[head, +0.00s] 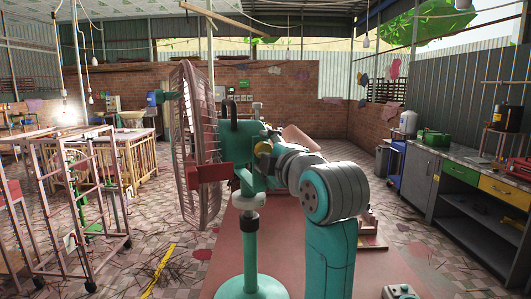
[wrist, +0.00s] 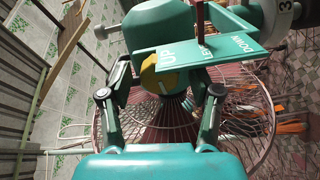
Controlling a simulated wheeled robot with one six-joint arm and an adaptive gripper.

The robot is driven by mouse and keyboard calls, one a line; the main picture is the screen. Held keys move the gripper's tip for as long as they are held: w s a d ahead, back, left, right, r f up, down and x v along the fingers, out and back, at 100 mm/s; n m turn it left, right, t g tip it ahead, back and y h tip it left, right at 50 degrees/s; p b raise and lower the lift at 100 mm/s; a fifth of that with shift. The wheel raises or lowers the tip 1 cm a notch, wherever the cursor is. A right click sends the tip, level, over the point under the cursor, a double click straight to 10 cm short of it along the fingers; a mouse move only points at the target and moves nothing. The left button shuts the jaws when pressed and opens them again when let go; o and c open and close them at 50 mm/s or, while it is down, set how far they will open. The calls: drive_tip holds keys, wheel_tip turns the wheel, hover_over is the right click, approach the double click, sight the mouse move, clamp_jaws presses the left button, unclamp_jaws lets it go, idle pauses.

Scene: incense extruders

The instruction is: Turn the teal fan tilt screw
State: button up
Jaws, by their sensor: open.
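The teal fan (head: 250,222) stands on a pole and round base, its reddish wire cage (head: 185,145) facing left. The tilt screw looks like a yellow knob (head: 263,148) on the fan's neck. In the wrist view the yellow knob (wrist: 158,74) sits between the tips of my gripper (wrist: 160,86). My gripper is open, one finger on each side of the knob, and I cannot tell if either touches it. A teal plate (wrist: 205,50) marked UP and DOWN covers part of the knob's upper right. In the head view my arm hides most of my gripper.
A workbench (head: 450,170) with drawers runs along the right wall. Pink metal racks (head: 70,200) stand on the left. A yellow strip (head: 160,270) lies on the tiled floor amid scattered dark sticks. A low wooden item (head: 372,238) is behind my arm.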

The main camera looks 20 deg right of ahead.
drive_tip(key=s+d, duration=0.1)
drive_tip(key=s, duration=1)
drive_tip(key=shift+s, duration=0.4)
wheel_tip(320, 180, down, 20)
drive_tip(key=w+m, duration=0.2)
drive_tip(key=m, duration=0.3)
drive_tip(key=s+f+m+g+h, duration=0.1)
drive_tip(key=s+f+m, duration=0.2)
drive_tip(key=s+f, duration=0.6)
drive_tip(key=s+f+m+g+h, duration=0.1)
drive_tip(key=s+f+m, duration=0.3)
drive_tip(key=f, duration=0.9)
drive_tip(key=s+f+m, duration=0.2)
drive_tip(key=s+f, duration=0.1)
drive_tip(key=s, duration=1.2)
drive_tip(key=s+a+f+m+g, duration=0.1)
drive_tip(key=s+f+m, duration=0.2)
drive_tip(key=s, duration=1.1)
drive_tip(key=shift+s+f, duration=0.4)
drive_tip(key=shift+f, duration=0.3)
